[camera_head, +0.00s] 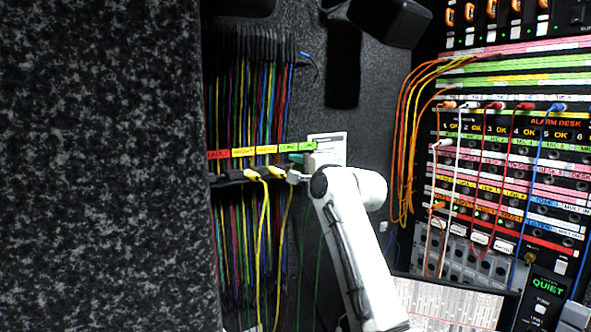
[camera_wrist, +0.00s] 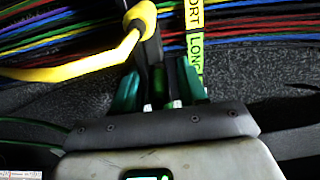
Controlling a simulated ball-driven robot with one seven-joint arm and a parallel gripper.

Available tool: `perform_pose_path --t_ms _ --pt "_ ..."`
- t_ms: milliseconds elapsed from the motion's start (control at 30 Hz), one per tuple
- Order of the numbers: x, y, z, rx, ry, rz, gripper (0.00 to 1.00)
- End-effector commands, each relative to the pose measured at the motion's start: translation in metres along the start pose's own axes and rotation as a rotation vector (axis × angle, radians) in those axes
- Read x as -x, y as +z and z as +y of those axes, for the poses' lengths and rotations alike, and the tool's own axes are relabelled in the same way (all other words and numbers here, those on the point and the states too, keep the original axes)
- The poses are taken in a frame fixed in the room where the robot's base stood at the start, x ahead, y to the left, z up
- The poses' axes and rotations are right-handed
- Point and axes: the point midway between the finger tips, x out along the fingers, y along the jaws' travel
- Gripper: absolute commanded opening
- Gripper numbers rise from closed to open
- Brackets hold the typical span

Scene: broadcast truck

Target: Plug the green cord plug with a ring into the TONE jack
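In the head view my gripper (camera_head: 297,174) is at the cord rack, just below the green label at the right end of its label row. A small green piece (camera_head: 297,158) shows beside it. The wrist view shows green pieces on the left (camera_wrist: 126,94) and right (camera_wrist: 192,82) of my gripper (camera_wrist: 163,80), with dark parts between them. I cannot tell which are plugs, nor whether the fingers hold one. No ring on a green plug can be made out. The blue TONE label (camera_head: 543,198) is on the jack panel at right; its jack is too small to single out.
Yellow plugs (camera_head: 252,174) hang on the rack just left of my gripper; one yellow plug (camera_wrist: 140,18) is close ahead in the wrist view. Many coloured cords (camera_head: 250,90) hang there. Red, white and blue cords (camera_head: 549,150) cross the jack panel. A speckled dark wall (camera_head: 100,170) fills the left.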

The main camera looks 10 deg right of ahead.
Motion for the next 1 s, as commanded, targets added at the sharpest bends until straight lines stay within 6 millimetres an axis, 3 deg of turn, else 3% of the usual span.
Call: perform_pose_path --t_ms 67,500,833,1000 --pt "0.0 0.0 -0.005 0.002 -0.008 0.001 0.43" --pt "0.0 0.0 0.0 0.0 0.001 0.0 0.85" --pt "0.003 0.0 0.002 0.0 0.003 -0.001 0.85" --pt "0.019 0.0 0.004 0.0 0.001 0.0 0.85"
